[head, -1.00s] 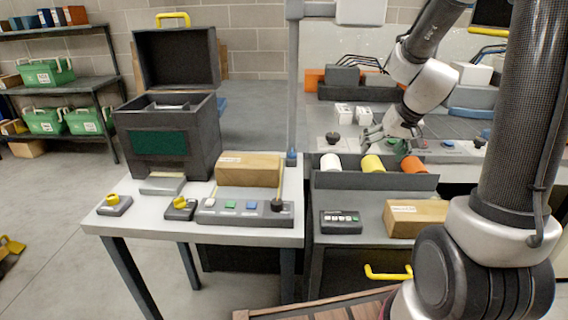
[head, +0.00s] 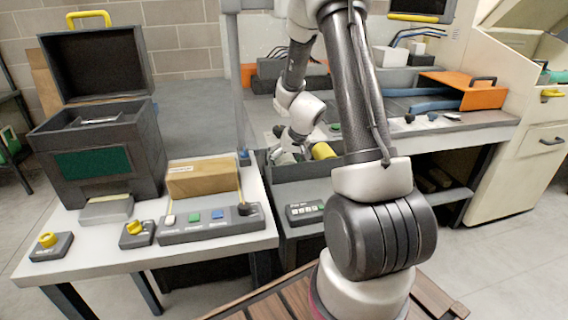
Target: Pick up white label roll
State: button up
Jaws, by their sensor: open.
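My gripper (head: 284,143) is small in the head view, low over the left end of the dark roll tray (head: 283,172). Its jaws are open. The white label roll (head: 286,158) shows only as a pale patch just under the fingers, mostly covered by the gripper. I cannot tell whether the fingers touch it. The orange roll is hidden behind my arm.
A cardboard box (head: 203,178) and a button panel (head: 210,223) stand on the white table (head: 200,258) at left. A dark open-lidded case (head: 95,150) is beside them. A small keypad (head: 303,213) sits in front of the tray. An orange bin (head: 470,90) is at the back right.

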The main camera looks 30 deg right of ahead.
jog(key=shift+w+f, duration=0.25)
jog(key=shift+f, duration=0.25)
jog(key=c, duration=1.3)
jog(key=shift+r, duration=0.15)
